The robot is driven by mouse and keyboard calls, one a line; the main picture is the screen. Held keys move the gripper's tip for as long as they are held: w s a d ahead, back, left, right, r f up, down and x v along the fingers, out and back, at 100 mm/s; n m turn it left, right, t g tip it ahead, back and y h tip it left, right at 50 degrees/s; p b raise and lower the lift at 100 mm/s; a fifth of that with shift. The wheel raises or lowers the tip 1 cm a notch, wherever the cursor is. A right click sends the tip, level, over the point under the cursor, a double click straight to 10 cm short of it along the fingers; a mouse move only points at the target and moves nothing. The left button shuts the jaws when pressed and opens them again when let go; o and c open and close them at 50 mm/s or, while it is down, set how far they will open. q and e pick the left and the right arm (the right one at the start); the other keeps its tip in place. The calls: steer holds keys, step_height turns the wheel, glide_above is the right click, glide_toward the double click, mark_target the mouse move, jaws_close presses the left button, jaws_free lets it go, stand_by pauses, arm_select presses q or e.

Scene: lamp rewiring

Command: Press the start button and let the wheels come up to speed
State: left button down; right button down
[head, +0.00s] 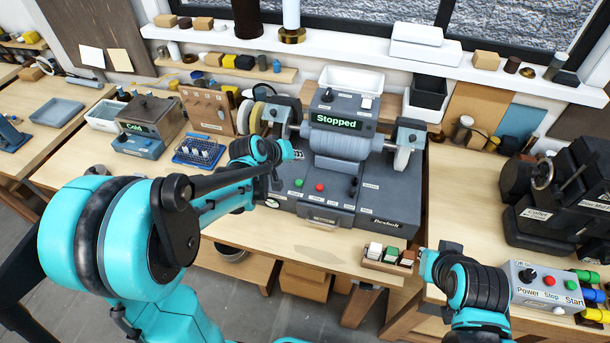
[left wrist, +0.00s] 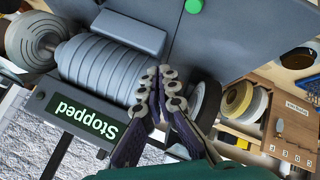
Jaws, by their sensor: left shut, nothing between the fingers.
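The grinding and buffing machine (head: 390,205) stands on the bench, with pale buffing wheels (head: 258,115) at its left and a grey wheel (head: 404,150) at its right. Its display (head: 336,120) reads "Stopped"; it also shows upside down in the left wrist view (left wrist: 85,117). A green button (head: 299,183) and a red button (head: 320,187) sit on its front panel. The green button is at the top edge of the left wrist view (left wrist: 194,6). My left gripper (left wrist: 163,72) is shut and empty above the machine, apart from the green button. My right arm (head: 475,290) is at lower right; its fingertips cannot be made out.
A small tray of coloured blocks (head: 388,259) sits at the bench's front edge. A control box (head: 535,285) labelled Power, Stop and Start is at right, near a dark machine (head: 560,200). A unit reading "Cold" (head: 150,120) stands at left. A shelf (head: 360,55) runs behind.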

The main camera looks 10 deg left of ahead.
mark_target(297, 183)
arm_select(q)
steer(key=shift+f, duration=0.1)
stand_by(0.3)
step_height(297, 183, down, 9)
steer(key=b, duration=0.7)
steer(key=shift+r, duration=0.2)
stand_by(1.0)
steer(key=shift+f+b, duration=0.45)
steer(key=shift+b, duration=0.05)
steer(key=shift+f+b, duration=0.45)
stand_by(0.4)
steer(key=shift+r, duration=0.1)
steer(key=shift+r+p, duration=0.7)
steer(key=shift+r, duration=0.15)
